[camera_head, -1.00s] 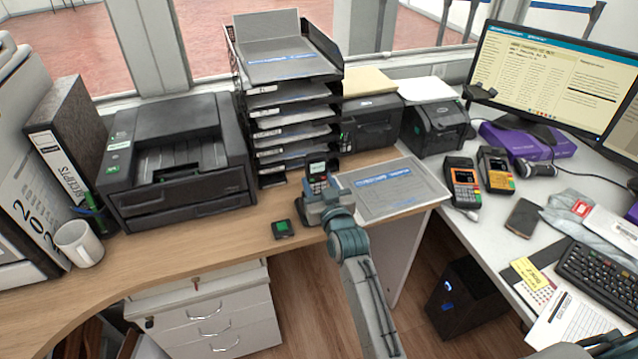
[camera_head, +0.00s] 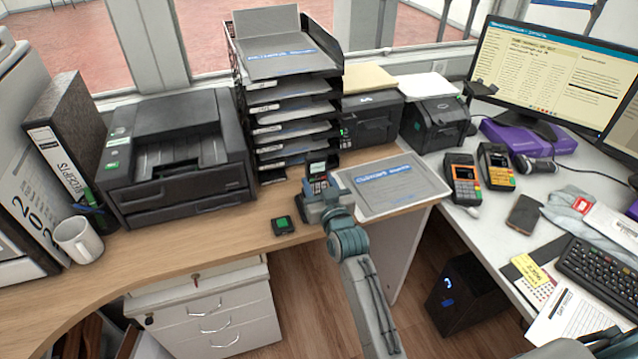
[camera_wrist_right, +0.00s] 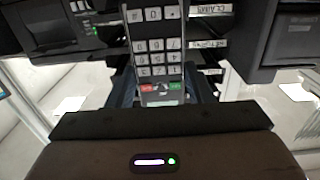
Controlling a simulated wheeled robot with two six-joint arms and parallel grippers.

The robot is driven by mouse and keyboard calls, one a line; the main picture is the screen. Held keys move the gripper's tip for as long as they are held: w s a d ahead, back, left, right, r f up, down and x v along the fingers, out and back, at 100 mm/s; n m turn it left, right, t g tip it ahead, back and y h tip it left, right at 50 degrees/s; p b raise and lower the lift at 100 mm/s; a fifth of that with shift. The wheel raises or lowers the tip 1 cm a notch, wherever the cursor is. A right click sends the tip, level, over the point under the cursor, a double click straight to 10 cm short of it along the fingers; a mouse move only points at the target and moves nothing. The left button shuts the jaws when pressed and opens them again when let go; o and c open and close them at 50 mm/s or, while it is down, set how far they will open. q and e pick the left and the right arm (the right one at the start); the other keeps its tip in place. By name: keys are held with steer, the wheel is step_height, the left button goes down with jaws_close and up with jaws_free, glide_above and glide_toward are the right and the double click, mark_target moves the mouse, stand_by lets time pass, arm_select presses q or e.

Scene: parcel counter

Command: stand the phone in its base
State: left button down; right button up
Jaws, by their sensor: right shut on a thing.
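The phone (camera_head: 317,171) is a dark handset with a small screen and a keypad. It stands about upright in my right gripper (camera_head: 322,197), over the wooden counter in front of the paper trays. In the right wrist view the phone (camera_wrist_right: 155,45) shows its keys and red and green buttons, between the gripper's fingers. A dark piece with an orange-red mark (camera_head: 302,205) shows beside the gripper, partly hidden; I cannot tell whether it is the base. The phone's lower end is hidden by the gripper. My left gripper is not in view.
The paper tray stack (camera_head: 290,125) stands behind, a printer (camera_head: 175,160) to the left. A flat grey-bordered sheet (camera_head: 390,185) lies to the right. The counter's front edge is near.

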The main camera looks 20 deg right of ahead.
steer(key=shift+f, duration=0.25)
steer(key=shift+f, duration=0.35)
stand_by(0.3)
steer(key=o, duration=1.3)
steer(key=shift+c, duration=0.2)
steer(key=s+b, duration=0.2)
steer(key=s, duration=0.9)
steer(key=shift+w+d, duration=0.1)
